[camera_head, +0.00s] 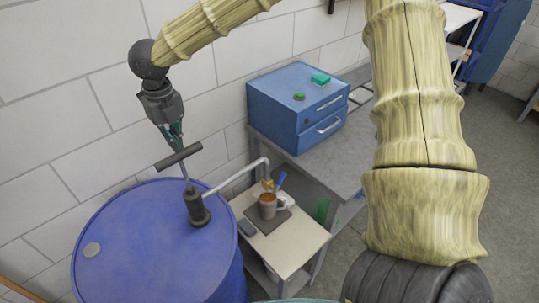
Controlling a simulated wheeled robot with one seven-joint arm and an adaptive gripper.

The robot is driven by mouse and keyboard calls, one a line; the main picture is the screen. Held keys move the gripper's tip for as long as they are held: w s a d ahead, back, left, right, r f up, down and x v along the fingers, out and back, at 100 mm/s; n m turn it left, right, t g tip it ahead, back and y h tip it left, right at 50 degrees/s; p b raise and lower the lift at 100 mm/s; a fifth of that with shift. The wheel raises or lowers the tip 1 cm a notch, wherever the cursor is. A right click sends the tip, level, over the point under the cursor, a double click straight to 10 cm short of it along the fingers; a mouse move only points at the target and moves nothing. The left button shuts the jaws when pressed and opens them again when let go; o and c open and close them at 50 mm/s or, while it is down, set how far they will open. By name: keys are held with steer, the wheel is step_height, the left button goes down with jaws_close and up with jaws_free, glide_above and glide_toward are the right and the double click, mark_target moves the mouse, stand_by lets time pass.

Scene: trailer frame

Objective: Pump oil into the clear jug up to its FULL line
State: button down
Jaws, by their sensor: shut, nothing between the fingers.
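A blue drum (150,240) stands at the lower left. A dark hand pump (198,207) rises from its top, with a dark T-bar handle (178,157) on a thin rod. A grey spout (237,175) runs from the pump to the right and bends down over a small table. A small brownish vessel (267,207), perhaps the jug, stands below the spout end on a dark mat. Its fill line and oil level are too small to read. My gripper (176,137) points down, shut, just above the T-bar; I cannot tell whether it touches.
The small pale table (290,248) also holds a dark flat item (246,228), and a blue-handled item (281,181) and an orange item behind the vessel. A blue drawer cabinet (290,105) stands on a grey bench behind. The white block wall is close behind my gripper.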

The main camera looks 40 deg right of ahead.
steer(key=shift+r, duration=0.15)
steer(key=shift+r, duration=2.35)
